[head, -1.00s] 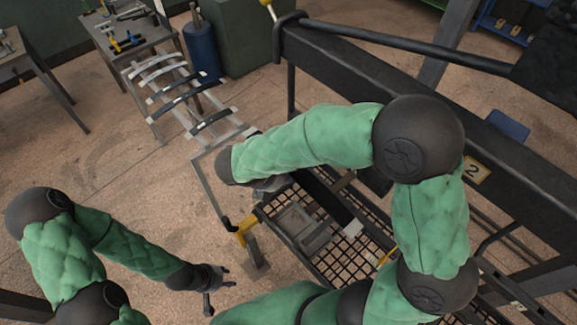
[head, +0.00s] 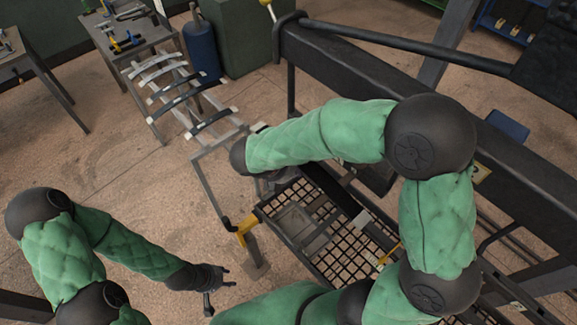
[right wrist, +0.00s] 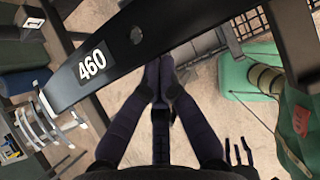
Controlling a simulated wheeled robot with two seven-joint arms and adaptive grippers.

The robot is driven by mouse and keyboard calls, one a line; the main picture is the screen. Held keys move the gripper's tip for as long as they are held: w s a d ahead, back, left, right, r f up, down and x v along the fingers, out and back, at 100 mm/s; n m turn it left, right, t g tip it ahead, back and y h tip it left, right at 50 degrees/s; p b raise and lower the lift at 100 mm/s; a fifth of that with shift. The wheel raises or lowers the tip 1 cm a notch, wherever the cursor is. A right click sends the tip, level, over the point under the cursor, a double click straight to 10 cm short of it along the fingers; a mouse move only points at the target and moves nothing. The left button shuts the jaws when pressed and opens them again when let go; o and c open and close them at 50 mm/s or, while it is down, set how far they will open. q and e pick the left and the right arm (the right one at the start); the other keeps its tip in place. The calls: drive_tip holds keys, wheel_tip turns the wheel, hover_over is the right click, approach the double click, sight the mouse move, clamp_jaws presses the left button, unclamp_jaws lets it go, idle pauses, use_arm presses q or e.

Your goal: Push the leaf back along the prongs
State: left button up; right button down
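A dark curved leaf (right wrist: 150,45) with a white "460" label crosses the upper part of the right wrist view. What looks like the same leaf (head: 328,183) shows partly in the head view, beside the mesh shelf and partly behind my right arm. My right gripper (right wrist: 162,62) has its fingertips drawn together at the leaf's lower edge; I cannot tell whether they touch it. In the head view the right fingers are hidden by the arm. My left gripper (head: 226,277) is open and empty above the floor, well left of the leaf. The prongs cannot be made out clearly.
A mesh shelf (head: 345,262) with a yellow corner lies below my right arm. A large dark beam (head: 340,60) runs behind it. A low rack (head: 180,95) with several curved leaves stands back left, near a tool table and blue cylinder (head: 201,48). The left floor is open.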

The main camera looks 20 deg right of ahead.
drive_tip(key=shift+w+d, duration=0.35)
drive_tip(key=shift+d, duration=0.55)
drive_tip(key=shift+w+d, duration=0.3)
drive_tip(key=shift+d, duration=0.6)
drive_tip(key=shift+w+d, duration=0.35)
drive_tip(key=shift+d, duration=0.55)
drive_tip(key=s+a+p, duration=0.1)
drive_tip(key=s+a, duration=0.1)
drive_tip(key=a, duration=0.3)
drive_tip(key=shift+a, duration=0.35)
